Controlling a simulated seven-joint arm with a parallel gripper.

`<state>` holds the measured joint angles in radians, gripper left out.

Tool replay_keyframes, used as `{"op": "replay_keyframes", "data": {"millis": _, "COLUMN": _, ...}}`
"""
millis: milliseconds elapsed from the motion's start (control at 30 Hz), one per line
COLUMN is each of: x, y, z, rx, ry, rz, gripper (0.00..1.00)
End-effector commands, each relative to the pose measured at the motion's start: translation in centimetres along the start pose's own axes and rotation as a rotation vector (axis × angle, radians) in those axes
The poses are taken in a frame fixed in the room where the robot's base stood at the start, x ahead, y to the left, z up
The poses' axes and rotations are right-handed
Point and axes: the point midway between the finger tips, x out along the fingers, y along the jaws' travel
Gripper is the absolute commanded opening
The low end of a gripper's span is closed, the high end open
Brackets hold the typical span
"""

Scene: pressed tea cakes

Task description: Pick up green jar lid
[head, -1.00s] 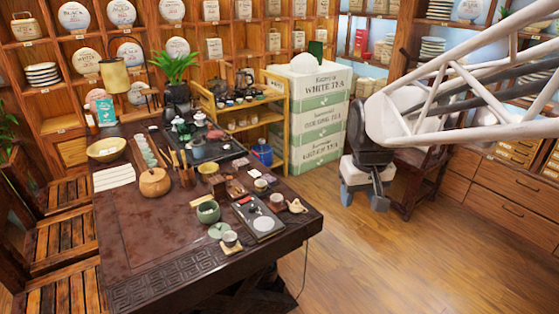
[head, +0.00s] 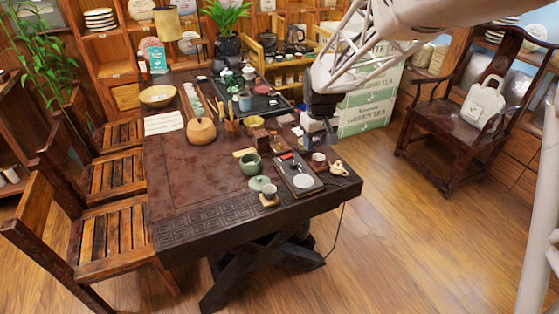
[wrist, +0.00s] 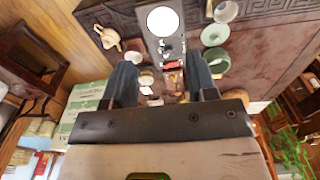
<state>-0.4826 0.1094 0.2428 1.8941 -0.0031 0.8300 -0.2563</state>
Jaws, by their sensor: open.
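The green jar lid (head: 259,183) lies flat on the dark tea table, near its front edge. It also shows in the wrist view (wrist: 215,35), up and to the right of my fingers. The open green jar (head: 250,163) stands just behind it. A small cup on a wooden coaster (head: 269,201) sits in front of it. My gripper (wrist: 162,75) is open and empty, its two dark fingers apart. In the head view it hangs over the right side of the table, behind and to the right of the lid, apart from it.
A dark tray (head: 293,168) with a white disc lies right of the lid. A small teapot (head: 339,168) and a cup (head: 318,160) stand at the table's right edge. The table's front left is clear.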

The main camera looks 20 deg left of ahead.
Motion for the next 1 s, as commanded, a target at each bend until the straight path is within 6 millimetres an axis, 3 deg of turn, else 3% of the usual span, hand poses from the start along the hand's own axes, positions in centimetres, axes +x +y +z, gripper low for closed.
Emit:
{"op": "replay_keyframes", "data": {"millis": 200, "x": 4.4, "y": -3.3, "z": -5.2, "rx": -0.088, "ry": -0.018, "rz": -0.009, "gripper": 0.52}}
{"op": "replay_keyframes", "data": {"millis": 600, "x": 12.9, "y": -10.4, "z": -12.7, "rx": -0.241, "ry": -0.049, "rz": -0.023, "gripper": 0.52}}
{"op": "replay_keyframes", "data": {"millis": 800, "x": 15.8, "y": -12.8, "z": -14.6, "rx": -0.289, "ry": -0.057, "rz": -0.027, "gripper": 0.52}}
{"op": "replay_keyframes", "data": {"millis": 1000, "x": 16.6, "y": -13.5, "z": -15.2, "rx": -0.302, "ry": -0.059, "rz": -0.028, "gripper": 0.52}}
